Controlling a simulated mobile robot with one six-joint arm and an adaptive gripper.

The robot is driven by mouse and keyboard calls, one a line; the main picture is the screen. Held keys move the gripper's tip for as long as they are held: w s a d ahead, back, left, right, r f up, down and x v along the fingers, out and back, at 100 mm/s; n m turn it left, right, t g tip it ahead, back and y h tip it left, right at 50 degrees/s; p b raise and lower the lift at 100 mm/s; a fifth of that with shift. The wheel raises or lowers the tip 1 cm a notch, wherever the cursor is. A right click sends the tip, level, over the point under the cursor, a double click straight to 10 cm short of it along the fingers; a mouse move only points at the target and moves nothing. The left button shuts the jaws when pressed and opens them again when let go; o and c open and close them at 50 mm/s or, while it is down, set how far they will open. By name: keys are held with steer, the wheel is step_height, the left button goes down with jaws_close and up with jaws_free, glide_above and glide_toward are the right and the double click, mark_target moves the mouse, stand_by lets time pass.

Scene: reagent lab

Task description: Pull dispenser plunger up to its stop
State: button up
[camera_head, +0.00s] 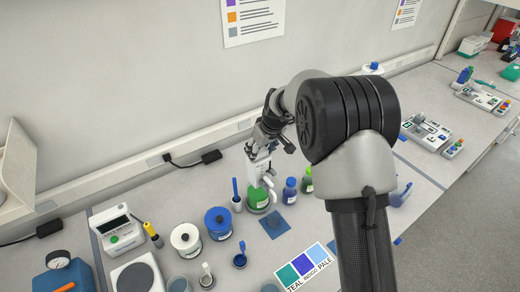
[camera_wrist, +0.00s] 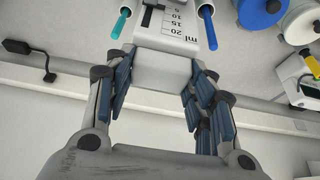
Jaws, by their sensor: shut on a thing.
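The dispenser is a white block (camera_head: 257,172) on a green-filled bottle (camera_head: 257,199) in the head view. In the wrist view its white body (camera_wrist: 170,35) fills the top middle, with a millilitre scale and a dark slot beside the numbers. My gripper (camera_head: 264,150) is above the dispenser, pointing down. In the wrist view my gripper (camera_wrist: 160,68) has its blue-padded fingers on both sides of the white top block, shut on it. The exact pad contact is partly hidden. I cannot tell how far the plunger is raised.
Blue (camera_head: 290,190) and green (camera_head: 307,180) bottles stand close to the right. A blue-handled tool (camera_head: 236,195) stands left. White (camera_head: 186,239) and blue-lidded (camera_head: 218,223) jars are front left. A dark blue mat (camera_head: 274,227) and a colour card (camera_head: 304,267) lie in front.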

steer(key=c, duration=0.4)
steer(key=shift+r+p, duration=0.4)
steer(key=shift+r, duration=1.35)
steer(key=o, duration=1.5)
steer(key=shift+f, duration=0.1)
steer(key=v, duration=1.2)
